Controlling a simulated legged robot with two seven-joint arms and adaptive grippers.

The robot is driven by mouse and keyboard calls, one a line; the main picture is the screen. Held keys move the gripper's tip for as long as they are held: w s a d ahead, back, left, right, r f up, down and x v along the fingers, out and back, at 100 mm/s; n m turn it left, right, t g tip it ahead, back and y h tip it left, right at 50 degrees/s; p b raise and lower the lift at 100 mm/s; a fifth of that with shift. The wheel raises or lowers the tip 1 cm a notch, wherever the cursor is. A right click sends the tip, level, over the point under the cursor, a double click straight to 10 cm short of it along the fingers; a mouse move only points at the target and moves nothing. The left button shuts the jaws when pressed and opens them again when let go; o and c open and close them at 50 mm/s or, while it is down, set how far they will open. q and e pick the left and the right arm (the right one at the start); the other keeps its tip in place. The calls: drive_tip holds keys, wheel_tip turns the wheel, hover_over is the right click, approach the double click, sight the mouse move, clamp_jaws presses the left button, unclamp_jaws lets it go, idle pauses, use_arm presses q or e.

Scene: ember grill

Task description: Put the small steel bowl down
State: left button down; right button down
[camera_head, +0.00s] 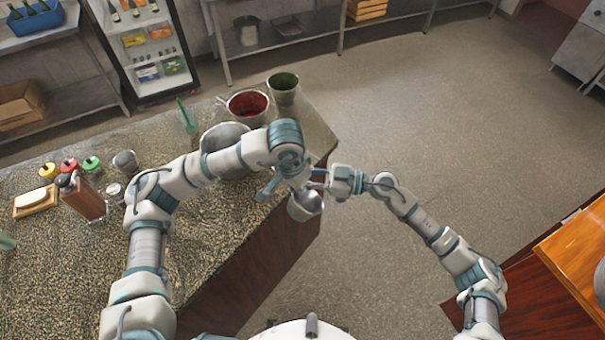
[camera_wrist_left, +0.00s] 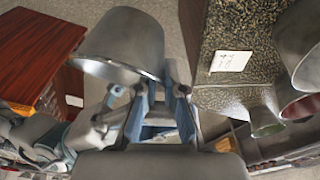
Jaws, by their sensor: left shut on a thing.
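The small steel bowl (camera_head: 305,207) hangs below my left gripper (camera_head: 297,187), off the right-hand edge of the counter in the head view. In the left wrist view the bowl (camera_wrist_left: 125,42) is large, at the upper left, with its rim by the fingers of my left gripper (camera_wrist_left: 163,88). That gripper is shut on the bowl. My right gripper (camera_head: 325,182) is close beside the left one, and its fingers are too small and covered to read. The speckled counter (camera_head: 225,235) lies to the left of the bowl.
A large steel bowl (camera_head: 224,136) stands partly behind my left arm. A red-filled pot (camera_head: 247,104) and a green-filled pot (camera_head: 283,88) stand at the counter's far end. Bottles and a wooden block (camera_head: 84,198) stand at left. The near counter top is clear.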

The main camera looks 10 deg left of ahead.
idle(0.4)
drive_tip(key=c, duration=1.2)
unclamp_jaws()
